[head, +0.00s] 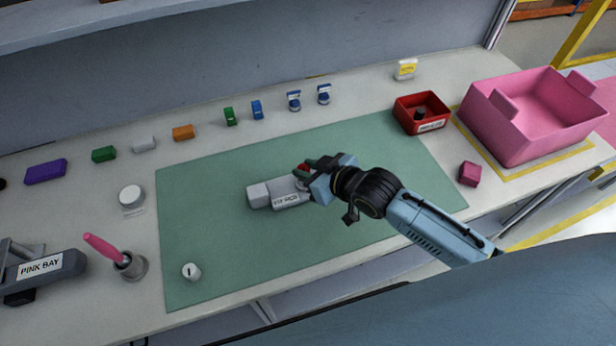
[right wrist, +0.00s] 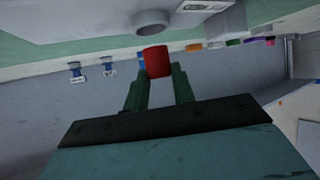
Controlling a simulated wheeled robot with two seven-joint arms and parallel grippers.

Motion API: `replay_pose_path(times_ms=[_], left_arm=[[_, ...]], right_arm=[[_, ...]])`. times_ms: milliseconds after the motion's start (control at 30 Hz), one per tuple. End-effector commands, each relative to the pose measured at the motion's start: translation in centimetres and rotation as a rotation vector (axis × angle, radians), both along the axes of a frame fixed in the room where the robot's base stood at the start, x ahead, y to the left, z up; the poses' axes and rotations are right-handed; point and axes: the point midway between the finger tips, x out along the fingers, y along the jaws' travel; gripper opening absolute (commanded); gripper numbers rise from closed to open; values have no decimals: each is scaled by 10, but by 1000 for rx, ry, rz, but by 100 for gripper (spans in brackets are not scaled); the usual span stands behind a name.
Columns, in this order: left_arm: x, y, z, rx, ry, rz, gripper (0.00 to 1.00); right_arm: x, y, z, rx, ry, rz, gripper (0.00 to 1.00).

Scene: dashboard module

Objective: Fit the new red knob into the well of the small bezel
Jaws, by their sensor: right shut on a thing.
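The grey module (head: 278,193) with a printed label lies on the green mat, near its middle. My right gripper (head: 306,169) is at the module's right end, shut on the red knob (head: 301,168). In the right wrist view the red knob (right wrist: 157,62) sits between the tips of the green fingers. A round grey bezel (right wrist: 152,22) with a dark well stands out from the module there. The knob is close to it, with a small gap visible between them. In the head view the gripper hides this bezel. My left gripper is not in view.
A red bin (head: 421,116) with a dark piece inside and a pink crate (head: 530,120) stand at right. A magenta block (head: 469,174) is near the front edge. Several small coloured blocks line the back. A white cylinder (head: 191,271) sits on the green mat (head: 240,265), whose front is mostly clear.

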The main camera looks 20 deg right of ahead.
Motion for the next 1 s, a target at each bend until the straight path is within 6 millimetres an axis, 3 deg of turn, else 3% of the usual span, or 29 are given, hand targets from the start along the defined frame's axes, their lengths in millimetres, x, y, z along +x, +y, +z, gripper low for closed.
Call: replay_pose_path(times_ms=[100,200,600,633,767,1000], left_arm=[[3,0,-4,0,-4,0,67],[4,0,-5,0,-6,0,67],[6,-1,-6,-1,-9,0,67],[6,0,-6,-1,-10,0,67],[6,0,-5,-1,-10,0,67],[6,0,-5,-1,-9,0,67]], right_arm=[[-1,1,-20,1,4,0,4],[-1,1,-28,1,2,0,4],[0,0,-33,0,2,0,4],[0,0,-32,0,1,0,29],[0,0,-32,0,1,0,46],[0,0,-32,0,1,0,47]])
